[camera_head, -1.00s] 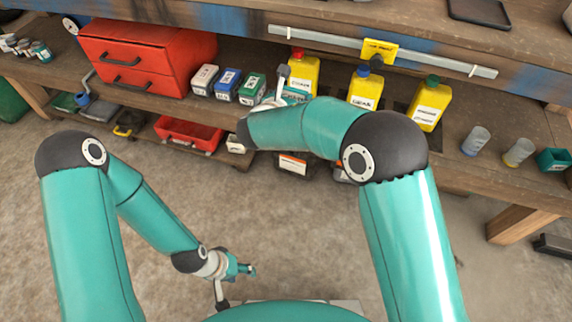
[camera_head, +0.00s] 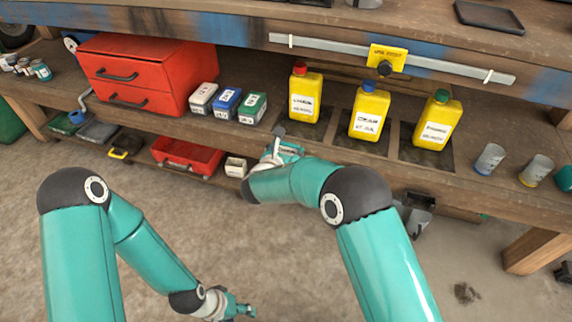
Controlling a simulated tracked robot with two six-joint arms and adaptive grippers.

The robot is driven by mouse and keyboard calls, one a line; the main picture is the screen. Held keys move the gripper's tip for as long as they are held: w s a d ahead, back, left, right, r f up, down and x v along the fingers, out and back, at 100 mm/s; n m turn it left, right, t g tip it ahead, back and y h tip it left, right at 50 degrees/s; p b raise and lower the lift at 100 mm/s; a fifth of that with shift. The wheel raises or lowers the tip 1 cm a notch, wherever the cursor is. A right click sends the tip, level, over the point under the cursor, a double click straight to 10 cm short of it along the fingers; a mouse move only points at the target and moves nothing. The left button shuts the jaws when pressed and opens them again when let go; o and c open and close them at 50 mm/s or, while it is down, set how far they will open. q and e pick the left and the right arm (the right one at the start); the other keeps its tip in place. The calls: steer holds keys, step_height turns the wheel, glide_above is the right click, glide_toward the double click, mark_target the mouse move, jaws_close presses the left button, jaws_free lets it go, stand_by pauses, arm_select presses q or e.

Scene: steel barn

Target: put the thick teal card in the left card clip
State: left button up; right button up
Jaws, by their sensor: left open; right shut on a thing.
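My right gripper (camera_head: 290,149) is at the bench's front edge, below the red-capped bottle. It is shut on a small teal piece, which I take for the thick teal card; the gripper's own teal parts make its outline hard to tell. A grey rail (camera_head: 430,66) runs along the upper shelf edge, with a pale clip-like piece (camera_head: 290,41) near its left end and another (camera_head: 488,76) near its right end. I cannot tell whether these are the card clips. A yellow labelled card (camera_head: 387,56) with a black knob is mid-rail. My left gripper (camera_head: 245,310) is open, low over the floor.
Three yellow bottles (camera_head: 304,98) stand on the bench, with white, blue and green boxes (camera_head: 226,101) and a red drawer cabinet (camera_head: 150,72) to their left. Clear cups (camera_head: 489,158) stand at the right. A red bin (camera_head: 187,156) is on the lower shelf.

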steer(key=shift+f+b, duration=0.7)
steer(key=shift+f, duration=1.55)
steer(key=shift+f, duration=0.1)
steer(key=o, duration=1)
steer(key=shift+o, duration=0.2)
